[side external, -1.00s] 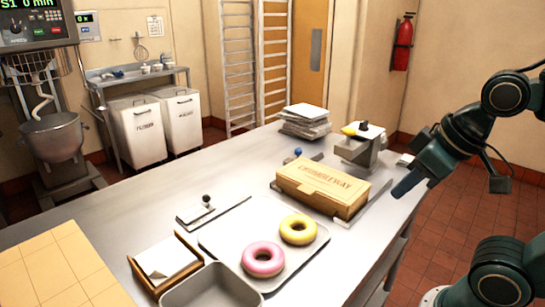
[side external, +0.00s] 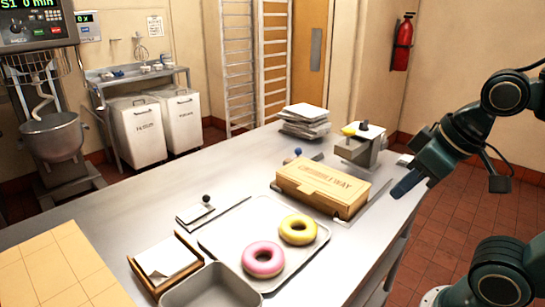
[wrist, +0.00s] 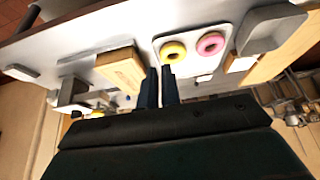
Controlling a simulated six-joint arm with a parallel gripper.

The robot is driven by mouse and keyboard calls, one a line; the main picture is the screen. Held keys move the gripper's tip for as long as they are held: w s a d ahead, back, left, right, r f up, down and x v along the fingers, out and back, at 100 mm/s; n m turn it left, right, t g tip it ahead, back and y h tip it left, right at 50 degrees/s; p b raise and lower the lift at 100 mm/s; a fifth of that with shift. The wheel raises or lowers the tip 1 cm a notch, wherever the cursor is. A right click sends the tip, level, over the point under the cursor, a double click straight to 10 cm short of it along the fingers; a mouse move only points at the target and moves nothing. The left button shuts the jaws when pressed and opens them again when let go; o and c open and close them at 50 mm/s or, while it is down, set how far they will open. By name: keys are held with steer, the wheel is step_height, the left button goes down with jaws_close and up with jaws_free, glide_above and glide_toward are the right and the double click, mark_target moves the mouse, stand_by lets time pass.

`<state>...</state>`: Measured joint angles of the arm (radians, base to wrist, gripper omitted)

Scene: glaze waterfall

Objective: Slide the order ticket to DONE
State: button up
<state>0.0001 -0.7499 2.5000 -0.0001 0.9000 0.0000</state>
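What looks like the order ticket is a small pale card (side external: 194,213) with a black knob, at the left end of a thin dark rail on the steel table, left of the donut tray. Any DONE lettering is too small to read. My gripper (side external: 398,194) hangs empty at the table's right edge, right of the cardboard box and well away from the ticket. In the wrist view, the two dark fingers of my gripper (wrist: 160,70) point up side by side with only a narrow gap. I cannot make out the ticket in that view.
A cardboard box (side external: 318,188) stands between my gripper and the ticket. A tray (side external: 222,243) holds a pink donut (side external: 263,259) and a yellow donut (side external: 298,230). A napkin holder (side external: 188,274) and a grey bin (side external: 212,290) stand in front.

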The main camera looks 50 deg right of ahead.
steer(key=o, duration=0.7)
steer(key=shift+w+r, duration=0.15)
steer(key=shift+w, duration=0.05)
steer(key=w+a+r+n+g+y, duration=0.1)
steer(key=w+a+r+n, duration=0.15)
steer(key=w, duration=0.75)
steer(key=w+a+r+n+y, duration=0.1)
steer(key=w+a+r+n, duration=0.15)
steer(key=w, duration=0.75)
steer(key=w+f+n, duration=0.1)
steer(key=w+f, duration=0.2)
steer(key=w, duration=0.3)
steer(key=w+a+f+n+g, duration=0.1)
steer(key=w+f, duration=0.2)
steer(key=w, duration=0.4)
steer(key=w+a+f+n+y, duration=0.1)
steer(key=w+f+n, duration=0.1)
steer(key=w, duration=0.4)
steer(key=shift+w+f, duration=0.15)
steer(key=shift+f, duration=0.25)
steer(key=shift+f, duration=0.1)
